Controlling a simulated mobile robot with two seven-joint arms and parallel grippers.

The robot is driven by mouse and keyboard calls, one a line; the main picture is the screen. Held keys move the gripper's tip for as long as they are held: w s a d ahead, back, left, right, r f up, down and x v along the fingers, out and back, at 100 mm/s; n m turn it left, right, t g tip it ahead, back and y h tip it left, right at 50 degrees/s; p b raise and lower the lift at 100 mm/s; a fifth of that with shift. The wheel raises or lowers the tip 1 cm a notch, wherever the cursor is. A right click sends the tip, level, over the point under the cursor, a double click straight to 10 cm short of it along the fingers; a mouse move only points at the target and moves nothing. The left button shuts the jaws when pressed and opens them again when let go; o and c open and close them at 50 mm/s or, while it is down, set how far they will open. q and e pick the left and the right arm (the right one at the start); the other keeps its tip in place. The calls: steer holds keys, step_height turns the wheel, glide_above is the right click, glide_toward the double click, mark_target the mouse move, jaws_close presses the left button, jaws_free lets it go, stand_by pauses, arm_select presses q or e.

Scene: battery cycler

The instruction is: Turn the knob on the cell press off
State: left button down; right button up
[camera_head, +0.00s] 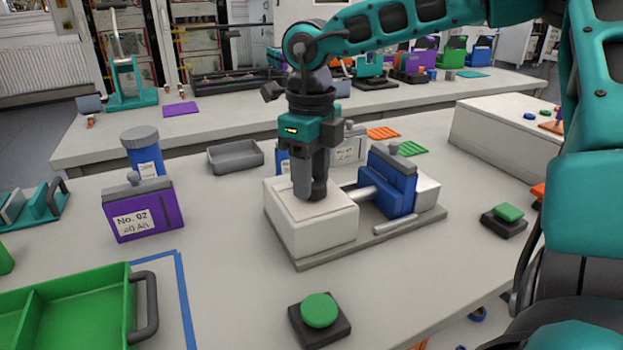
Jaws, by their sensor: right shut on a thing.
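The cell press is the white block (312,228) on a grey base plate, with a metal rod reaching right to a blue block-shaped cell (388,182) with a grey cap. My right gripper (311,190) points straight down onto the top of the white block, its fingers shut on the knob there. The knob is mostly hidden by the fingers, so its turn position cannot be told. My left gripper is not in view.
A purple cell marked No. 02 (143,210) and a blue cylinder (143,152) stand left. A green tray (78,300) lies front left. Green push buttons (319,310) stand in front and at right (508,213). An empty grey bin (235,156) sits behind.

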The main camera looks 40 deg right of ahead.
steer(key=shift+n, duration=0.6)
steer(key=o, duration=1.1)
steer(key=shift+c, duration=0.2)
step_height(320, 180, up, 13)
steer(key=p, duration=0.1)
steer(key=shift+p, duration=0.3)
steer(key=shift+f, duration=0.1)
